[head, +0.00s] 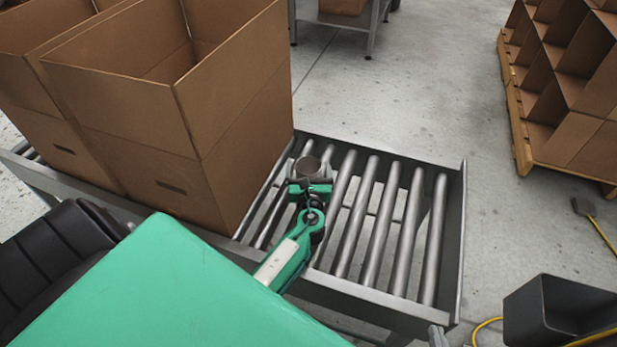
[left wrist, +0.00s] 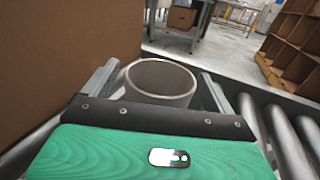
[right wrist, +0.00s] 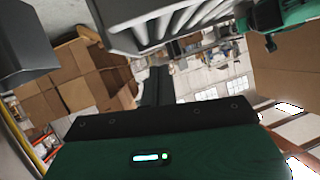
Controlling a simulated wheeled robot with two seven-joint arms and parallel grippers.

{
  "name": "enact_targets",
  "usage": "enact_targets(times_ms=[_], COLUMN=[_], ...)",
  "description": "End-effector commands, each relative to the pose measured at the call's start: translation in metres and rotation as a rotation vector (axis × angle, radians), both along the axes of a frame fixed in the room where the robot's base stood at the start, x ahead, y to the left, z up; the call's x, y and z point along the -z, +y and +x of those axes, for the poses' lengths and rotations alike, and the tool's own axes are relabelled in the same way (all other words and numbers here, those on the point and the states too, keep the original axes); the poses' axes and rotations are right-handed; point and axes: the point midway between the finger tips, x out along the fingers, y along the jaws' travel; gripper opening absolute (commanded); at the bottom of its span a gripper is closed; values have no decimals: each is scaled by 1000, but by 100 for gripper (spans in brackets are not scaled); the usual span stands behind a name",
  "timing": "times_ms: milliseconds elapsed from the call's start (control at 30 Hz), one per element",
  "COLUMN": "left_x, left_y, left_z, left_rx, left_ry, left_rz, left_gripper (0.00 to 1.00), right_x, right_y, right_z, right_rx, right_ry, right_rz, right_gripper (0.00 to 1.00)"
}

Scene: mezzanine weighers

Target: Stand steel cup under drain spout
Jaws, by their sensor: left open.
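The steel cup (head: 307,165) stands upright on the roller conveyor, close beside a big cardboard box. In the left wrist view the cup (left wrist: 160,80) has an open round mouth and sits between the two fingers. My left gripper (head: 310,182) is open around the cup, with a finger on each side; I cannot tell whether either touches it. My right gripper shows in its own wrist view (right wrist: 156,75), its dark fingers together with nothing visible between them. I cannot make out a drain spout in any view.
The roller conveyor (head: 463,230) has bare rollers right of the cup. Tall open cardboard boxes (head: 130,110) stand on its left part. A dark bin (head: 530,312) is at lower right, and a pallet of cardboard dividers (head: 515,110) stands at upper right.

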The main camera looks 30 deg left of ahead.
Motion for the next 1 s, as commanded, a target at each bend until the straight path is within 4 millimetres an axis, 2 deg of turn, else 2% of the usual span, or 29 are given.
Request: enact_targets(times_ms=[33,200,300,667,867,1000], left_x=[0,0,0,-4,-17,-34], left_y=[0,0,0,0,-1,-1], left_z=[0,0,0,0,0,0], left_rx=[0,0,0,0,0,0], left_ry=[0,0,-1,-1,-1,-3], left_rz=[0,0,1,0,0,0], left_gripper=[83,50,35,35,35,35], right_x=[0,0,0,0,0,0], right_y=[0,0,0,-1,-11,-23], right_z=[0,0,0,-1,0,-3], right_rx=[0,0,1,0,4,10], right_ry=[0,1,1,11,71,149], right_rz=[0,0,-1,-8,-49,-97], right_gripper=[0,0,0,0,0,0])
